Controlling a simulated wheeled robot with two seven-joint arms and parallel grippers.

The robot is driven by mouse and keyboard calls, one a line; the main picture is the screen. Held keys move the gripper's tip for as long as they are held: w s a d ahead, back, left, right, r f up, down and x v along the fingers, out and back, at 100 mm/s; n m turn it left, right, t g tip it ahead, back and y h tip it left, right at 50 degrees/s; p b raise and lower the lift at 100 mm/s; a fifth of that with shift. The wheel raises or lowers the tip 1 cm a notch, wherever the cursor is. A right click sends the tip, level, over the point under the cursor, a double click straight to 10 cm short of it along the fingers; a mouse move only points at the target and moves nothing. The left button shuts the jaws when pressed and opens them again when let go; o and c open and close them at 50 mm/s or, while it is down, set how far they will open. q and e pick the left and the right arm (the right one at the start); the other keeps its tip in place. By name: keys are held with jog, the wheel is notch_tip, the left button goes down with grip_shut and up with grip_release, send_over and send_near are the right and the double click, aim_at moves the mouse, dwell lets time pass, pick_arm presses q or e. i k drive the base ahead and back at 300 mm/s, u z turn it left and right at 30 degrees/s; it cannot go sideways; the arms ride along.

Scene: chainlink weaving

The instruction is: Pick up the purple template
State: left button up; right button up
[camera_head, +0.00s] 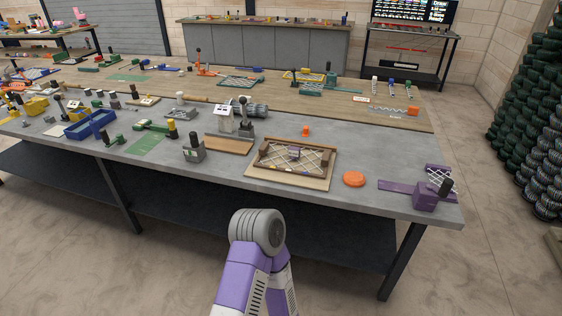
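A purple tool (427,198) lies at the right end of the near table. It has a flat purple strip reaching left, a block with a black handle, and a piece of white mesh with purple edges beside it at the back. I cannot tell which of these purple parts is the template. Neither of my grippers is in view. Only a purple and white arm link of mine with a grey round joint shows at the bottom centre, in front of the table and apart from the purple parts.
An orange disc (354,179) and a wooden frame with mesh (293,160) lie left of the purple tool. A small orange piece (305,131) stands behind. The grey table (365,205) has bare surface around the disc. Stacked dark green rolls (535,110) stand at the right.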

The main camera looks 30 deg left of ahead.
aim_at(294, 153)
jog(key=u, duration=1.5)
